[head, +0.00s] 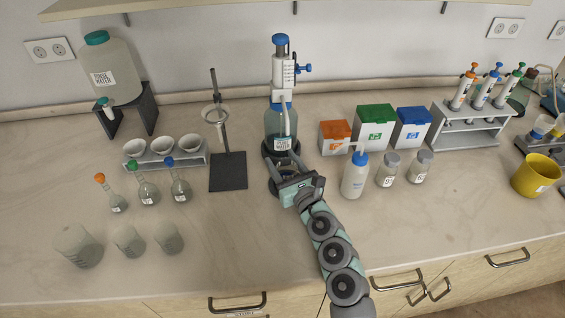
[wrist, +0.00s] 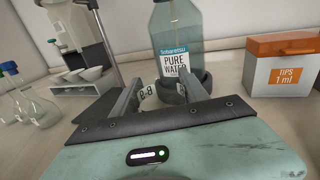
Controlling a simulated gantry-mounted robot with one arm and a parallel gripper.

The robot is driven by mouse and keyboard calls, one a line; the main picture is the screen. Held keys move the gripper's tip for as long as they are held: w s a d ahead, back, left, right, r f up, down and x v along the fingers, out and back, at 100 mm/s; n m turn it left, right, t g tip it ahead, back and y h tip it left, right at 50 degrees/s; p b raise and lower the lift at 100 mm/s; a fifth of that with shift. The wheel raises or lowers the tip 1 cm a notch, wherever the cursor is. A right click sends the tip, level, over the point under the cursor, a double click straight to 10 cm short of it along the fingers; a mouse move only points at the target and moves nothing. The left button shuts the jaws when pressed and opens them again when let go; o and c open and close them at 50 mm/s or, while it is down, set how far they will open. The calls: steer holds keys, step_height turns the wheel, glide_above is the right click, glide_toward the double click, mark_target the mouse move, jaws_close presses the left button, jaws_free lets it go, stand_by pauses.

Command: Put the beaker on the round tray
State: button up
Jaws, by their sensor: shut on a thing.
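My gripper (head: 284,165) is in front of the blue-capped dispenser bottle labelled pure water (head: 281,122). In the wrist view, its two fingers (wrist: 160,92) are around a pale, clear vessel with a small label (wrist: 148,94), which looks like the beaker; they are shut on it. Most of this vessel is hidden by the gripper. The bottle stands in a dark round holder (head: 267,150) just beyond the fingertips. I cannot tell whether the held vessel touches the surface below.
Several clear beakers (head: 78,246) and stoppered flasks (head: 148,193) stand at the left. A ring stand (head: 228,172) is left of my gripper. A wash bottle (head: 354,178) and jars (head: 388,170) stand close on the right, with tip boxes (head: 375,128) behind.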

steer(key=shift+f, duration=0.1)
steer(key=shift+f, duration=0.15)
steer(key=o, duration=1.4)
steer(key=shift+o, duration=0.2)
steer(key=shift+s+d+r, duration=0.1)
steer(key=shift+s+r, duration=0.05)
steer(key=shift+r, duration=0.15)
steer(key=p+v, duration=0.1)
steer(key=v, duration=1)
steer(key=shift+s+d, duration=0.2)
steer(key=shift+s, duration=0.1)
